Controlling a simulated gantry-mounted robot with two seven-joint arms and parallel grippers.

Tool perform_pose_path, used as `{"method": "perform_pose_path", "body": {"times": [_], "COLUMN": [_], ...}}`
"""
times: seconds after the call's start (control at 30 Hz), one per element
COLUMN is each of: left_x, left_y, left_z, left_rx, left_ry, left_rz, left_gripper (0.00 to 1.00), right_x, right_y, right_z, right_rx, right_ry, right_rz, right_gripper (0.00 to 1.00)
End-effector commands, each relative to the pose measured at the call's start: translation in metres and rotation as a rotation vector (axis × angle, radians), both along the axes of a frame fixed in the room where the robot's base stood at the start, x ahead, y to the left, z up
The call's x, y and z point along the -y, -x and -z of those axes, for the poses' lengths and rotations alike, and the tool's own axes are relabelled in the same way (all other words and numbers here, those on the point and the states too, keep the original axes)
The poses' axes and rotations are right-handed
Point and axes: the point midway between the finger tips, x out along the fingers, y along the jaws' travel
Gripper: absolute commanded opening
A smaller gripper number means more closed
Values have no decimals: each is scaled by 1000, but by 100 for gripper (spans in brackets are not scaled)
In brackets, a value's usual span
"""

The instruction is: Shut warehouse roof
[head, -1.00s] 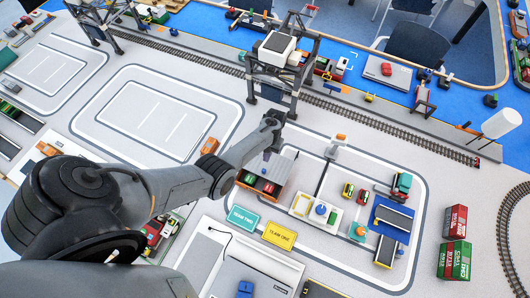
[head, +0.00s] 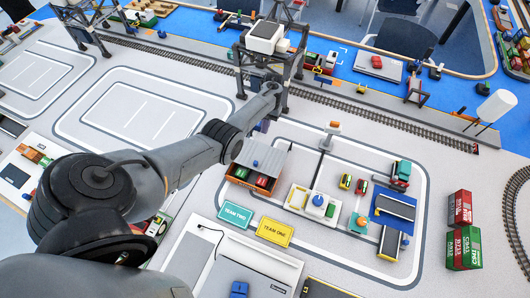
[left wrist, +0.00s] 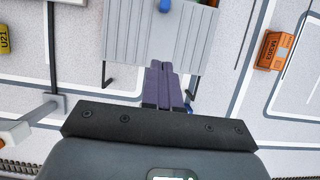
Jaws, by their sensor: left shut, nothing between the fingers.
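The warehouse (head: 238,177) is a small brown-walled building near the middle of the head view. Its front is open and a red and a green vehicle show inside. A grey ribbed roof panel (head: 268,153) with a blue knob (head: 256,163) lies at its rear part. In the left wrist view the panel (left wrist: 130,35) fills the top middle, with the blue knob (left wrist: 165,5) at the upper edge. My left gripper (head: 262,126) is just behind the roof. Its purple fingers (left wrist: 165,75) are shut and empty, near the panel's rear edge; I cannot tell whether they touch it. My right gripper is not in view.
A gantry crane (head: 270,45) stands over the rail track (head: 370,107) behind the arm. Team signs (head: 275,232), small vehicles and a white block (head: 312,203) stand near the warehouse. Stacked containers (head: 464,243) stand at the right. The marked lots at left are clear.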

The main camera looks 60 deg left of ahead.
Motion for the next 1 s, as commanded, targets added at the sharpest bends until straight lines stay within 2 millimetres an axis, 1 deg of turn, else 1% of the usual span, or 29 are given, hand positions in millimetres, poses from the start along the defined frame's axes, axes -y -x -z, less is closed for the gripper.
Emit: {"method": "perform_pose_path", "body": {"times": [0.03, 0.17, 0.27, 0.63, 0.67, 0.7, 0.9, 1.0], "left_x": [1, 4, 8, 23, 25, 28, 40, 43], "left_y": [-1, 2, 7, 29, 31, 35, 50, 55], "left_z": [5, 16, 31, 99, 90, 85, 87, 88], "left_rx": [3, 4, 3, 3, 4, 4, 4, 4], "left_ry": [1, 1, 1, 0, 1, 1, 2, 1], "left_rz": [0, 2, 2, 1, 2, 3, 3, 3], "left_gripper": [0, 0, 0, 0, 0, 0, 0, 0], "right_x": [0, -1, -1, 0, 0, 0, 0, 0], "right_y": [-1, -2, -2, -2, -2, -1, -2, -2], "right_z": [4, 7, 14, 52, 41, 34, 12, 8], "right_rx": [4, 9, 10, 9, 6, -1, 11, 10], "right_ry": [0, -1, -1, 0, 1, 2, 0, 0], "right_rz": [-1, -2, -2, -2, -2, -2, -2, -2], "right_gripper": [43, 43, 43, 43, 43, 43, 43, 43]}}
